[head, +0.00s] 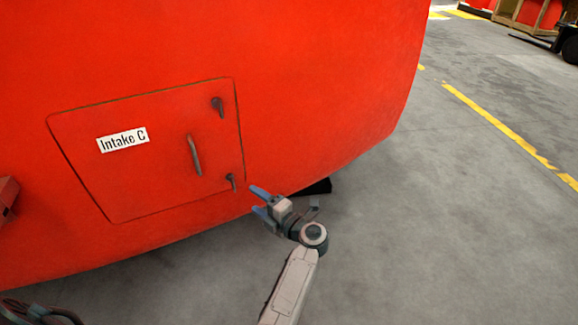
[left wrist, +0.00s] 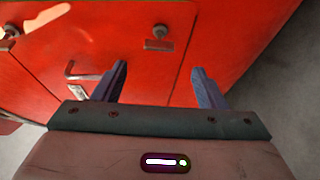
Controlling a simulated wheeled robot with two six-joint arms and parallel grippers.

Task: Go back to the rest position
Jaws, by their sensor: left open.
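My left gripper (head: 259,201) is open and empty, just below and to the right of the lower right corner of the Intake C hatch (head: 90,183). Its two blue fingers also show apart in the left wrist view (left wrist: 162,86), with red surface beyond them and nothing between them. The hatch is flush with the red nosecone (head: 330,70) and looks shut. It has a white label (head: 123,140), a grey handle (head: 194,155), an upper latch (head: 218,106) and a lower latch (head: 232,182). My right gripper is not in view.
Grey concrete floor (head: 430,230) lies open to the right, with a yellow line (head: 500,125) across it. A small red part (head: 7,195) juts in at the left edge. A wooden crate (head: 530,12) and a dark wheeled vehicle (head: 570,43) stand far off at the upper right.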

